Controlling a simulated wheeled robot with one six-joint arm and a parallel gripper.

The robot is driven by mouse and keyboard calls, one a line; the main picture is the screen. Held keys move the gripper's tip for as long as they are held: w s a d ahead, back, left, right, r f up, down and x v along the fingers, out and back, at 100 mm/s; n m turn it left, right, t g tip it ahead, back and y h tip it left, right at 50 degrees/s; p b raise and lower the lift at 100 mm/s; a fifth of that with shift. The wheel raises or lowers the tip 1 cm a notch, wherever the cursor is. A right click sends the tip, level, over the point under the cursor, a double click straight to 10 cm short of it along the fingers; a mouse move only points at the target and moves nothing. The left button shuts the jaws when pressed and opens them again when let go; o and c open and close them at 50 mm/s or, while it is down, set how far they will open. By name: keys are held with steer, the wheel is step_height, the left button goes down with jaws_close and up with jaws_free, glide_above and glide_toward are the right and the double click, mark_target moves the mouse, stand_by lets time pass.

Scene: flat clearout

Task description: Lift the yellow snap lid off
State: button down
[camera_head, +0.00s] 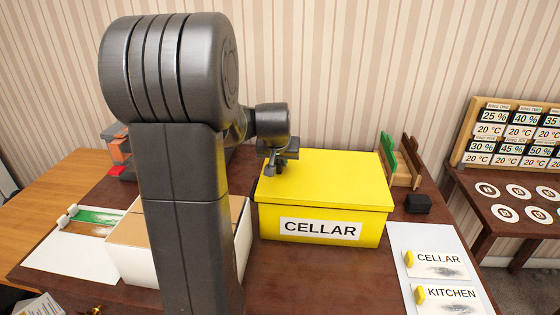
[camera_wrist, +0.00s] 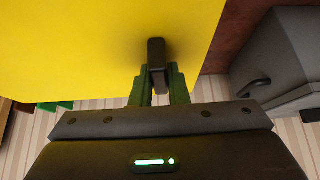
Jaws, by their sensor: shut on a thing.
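The yellow snap lid (camera_head: 330,175) sits on the yellow box (camera_head: 375,228), which bears a CELLAR label, on the dark table. I see no clear gap between lid and box. My gripper (camera_head: 279,166) is at the lid's back left part, reaching down to it. In the wrist view the lid (camera_wrist: 70,50) fills the upper left, and my gripper's fingers (camera_wrist: 158,85) are closed around a small dark upright tab (camera_wrist: 156,52) on the lid. The tab's lower part is hidden between the fingers.
A wooden rack (camera_head: 405,170) with green and brown boards and a black block (camera_head: 418,203) stand right. A white sheet (camera_head: 408,258) with CELLAR and KITCHEN cards lies front right.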

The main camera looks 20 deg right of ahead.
steer(key=shift+r, duration=0.1)
steer(key=shift+r+p, duration=1.45)
steer(key=shift+r, duration=0.55)
steer(key=shift+f, duration=0.1)
